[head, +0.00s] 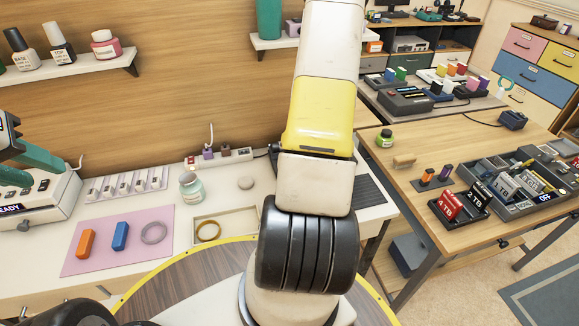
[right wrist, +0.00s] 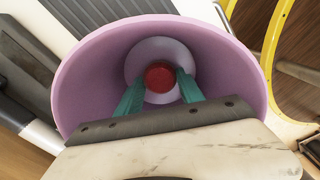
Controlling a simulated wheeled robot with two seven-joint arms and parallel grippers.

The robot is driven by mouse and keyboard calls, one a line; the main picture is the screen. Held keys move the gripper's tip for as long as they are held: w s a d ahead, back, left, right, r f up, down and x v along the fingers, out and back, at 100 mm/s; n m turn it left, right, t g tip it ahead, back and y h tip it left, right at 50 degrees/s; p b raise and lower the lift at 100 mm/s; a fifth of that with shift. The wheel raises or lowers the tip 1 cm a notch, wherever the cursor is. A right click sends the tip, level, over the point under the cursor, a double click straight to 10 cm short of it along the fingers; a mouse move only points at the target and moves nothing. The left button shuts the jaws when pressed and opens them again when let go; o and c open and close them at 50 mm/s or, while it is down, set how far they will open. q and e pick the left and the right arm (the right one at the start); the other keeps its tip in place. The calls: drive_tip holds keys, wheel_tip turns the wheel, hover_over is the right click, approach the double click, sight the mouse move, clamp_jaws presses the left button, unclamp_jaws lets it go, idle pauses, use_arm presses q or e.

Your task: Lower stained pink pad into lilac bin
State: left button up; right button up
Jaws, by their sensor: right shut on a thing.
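The lilac bin (right wrist: 90,75) fills much of the right wrist view, seen from above through its wide round mouth, with a paler round floor (right wrist: 145,55). My right gripper (right wrist: 160,80) reaches down inside the mouth with its teal fingers shut on the pad (right wrist: 159,76). The pad looks small, round and dark red rather than pink. I cannot tell whether it touches the floor of the bin. In the head view the bin, pad and right gripper are not visible. My left gripper (head: 42,172) is at the left edge of the head view, its teal fingers apart and empty.
A white device marked READY (head: 40,208) stands below the left gripper. A pink mat (head: 100,262) holds an orange block, a blue block and a grey ring. A jar (head: 191,188) and a shallow tray (head: 238,222) stand nearby. A wooden desk with drives is at right.

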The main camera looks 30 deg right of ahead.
drive_tip(key=o, duration=1.4)
drive_tip(key=shift+c, duration=0.2)
